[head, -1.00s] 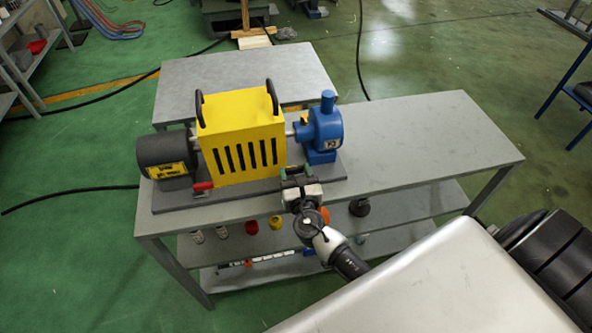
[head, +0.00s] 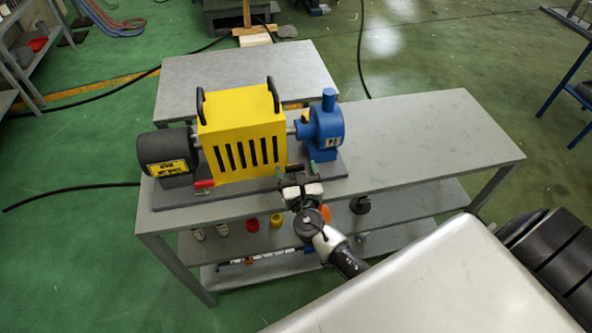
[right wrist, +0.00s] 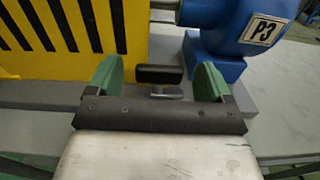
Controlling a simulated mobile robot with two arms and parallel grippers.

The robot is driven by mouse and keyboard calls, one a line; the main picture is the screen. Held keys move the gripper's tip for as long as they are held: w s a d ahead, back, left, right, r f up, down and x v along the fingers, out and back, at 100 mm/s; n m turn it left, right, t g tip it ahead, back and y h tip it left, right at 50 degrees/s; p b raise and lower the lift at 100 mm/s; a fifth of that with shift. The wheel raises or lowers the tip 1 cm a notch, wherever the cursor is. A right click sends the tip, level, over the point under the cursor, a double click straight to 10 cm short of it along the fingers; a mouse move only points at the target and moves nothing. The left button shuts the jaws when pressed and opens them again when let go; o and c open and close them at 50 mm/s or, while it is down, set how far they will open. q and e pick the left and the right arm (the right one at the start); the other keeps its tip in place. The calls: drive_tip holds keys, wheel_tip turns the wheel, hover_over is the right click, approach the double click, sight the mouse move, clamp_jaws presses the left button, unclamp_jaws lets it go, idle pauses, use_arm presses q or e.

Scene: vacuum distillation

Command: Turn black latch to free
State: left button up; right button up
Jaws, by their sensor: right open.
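The black latch (right wrist: 160,75) shows in the right wrist view as a dark bar on a short metal stem. It lies crosswise between the two green fingers of my right gripper (right wrist: 158,80), with a gap on each side. The gripper is open. In the head view my right gripper (head: 296,170) is at the front edge of the machine's grey base, between the yellow housing (head: 240,130) and the blue pump (head: 325,128). I cannot make out the black latch there. My left gripper is out of view.
The grey bench (head: 430,140) is clear to the right of the pump. Small items stand on the shelf below.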

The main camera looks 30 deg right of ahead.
drive_tip(key=b+v, duration=0.1)
drive_tip(key=v, duration=0.9)
drive_tip(key=shift+s+b, duration=0.25)
drive_tip(key=shift+b, duration=0.1)
drive_tip(key=s+f+m+g+y, duration=0.1)
drive_tip(key=s+f+m+g, duration=0.25)
drive_tip(key=f, duration=0.55)
drive_tip(key=s+f+m+g+y, duration=0.1)
drive_tip(key=s+f+m+g, duration=0.2)
drive_tip(key=f, duration=0.6)
drive_tip(key=s+f+m+g+y, duration=0.1)
drive_tip(key=s+f+m+g, duration=0.1)
drive_tip(key=s+f+m, duration=0.45)
drive_tip(key=s+f+m+g+y, duration=0.2)
drive_tip(key=s+f+m+g, duration=0.5)
drive_tip(key=s+f+m, duration=1)
drive_tip(key=s, duration=0.4)
drive_tip(key=shift+d+g, duration=0.35)
drive_tip(key=shift+d, duration=0.05)
